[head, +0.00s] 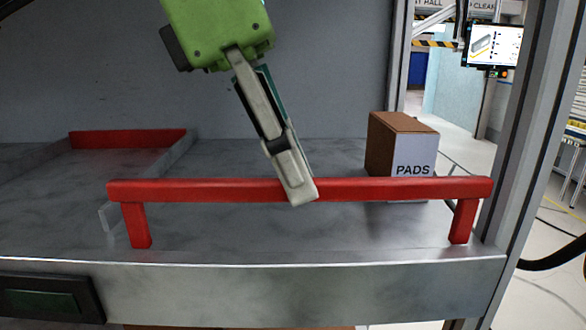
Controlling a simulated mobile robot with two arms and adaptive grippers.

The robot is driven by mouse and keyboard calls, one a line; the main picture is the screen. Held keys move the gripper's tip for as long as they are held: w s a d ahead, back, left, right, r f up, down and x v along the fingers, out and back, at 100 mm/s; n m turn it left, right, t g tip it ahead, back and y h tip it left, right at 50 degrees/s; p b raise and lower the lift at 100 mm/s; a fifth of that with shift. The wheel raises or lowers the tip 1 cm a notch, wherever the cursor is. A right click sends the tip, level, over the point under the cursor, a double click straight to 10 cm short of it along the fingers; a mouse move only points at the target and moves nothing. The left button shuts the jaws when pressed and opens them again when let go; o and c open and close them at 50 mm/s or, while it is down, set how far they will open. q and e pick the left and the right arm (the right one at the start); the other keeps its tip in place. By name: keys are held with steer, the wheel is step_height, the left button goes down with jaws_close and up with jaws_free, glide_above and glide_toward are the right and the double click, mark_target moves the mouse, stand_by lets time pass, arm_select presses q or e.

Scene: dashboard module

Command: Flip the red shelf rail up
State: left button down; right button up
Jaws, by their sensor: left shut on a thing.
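The red shelf rail (400,189) runs across the front of the grey metal shelf. Its long bar is level and raised above the shelf edge, with one red leg at each end reaching down to the shelf. My left gripper (298,190), on a green wrist, comes down from the top and is shut on the bar near its middle. The fingers cover a short piece of the bar. My right gripper is not in view.
A brown box marked PADS (388,146) stands behind the rail's right part. A second red rail (128,139) lies at the back left, beside a low clear divider (150,176). A metal post (535,130) stands at the right. The middle of the shelf behind the rail is clear.

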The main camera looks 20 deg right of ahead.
arm_select(q)
steer(key=shift+r, duration=0.2)
steer(key=c, duration=2.1)
jaws_free()
steer(key=shift+f, duration=0.1)
steer(key=shift+w, duration=0.1)
steer(key=shift+r, duration=0.3)
steer(key=v, duration=0.4)
steer(key=w+a, duration=0.1)
steer(key=a, duration=0.3)
steer(key=w+a, duration=0.1)
steer(key=a, duration=0.2)
steer(key=w+a, duration=0.1)
steer(key=a, duration=0.3)
steer(key=shift+w+a+r, duration=0.15)
steer(key=shift+w+a, duration=0.2)
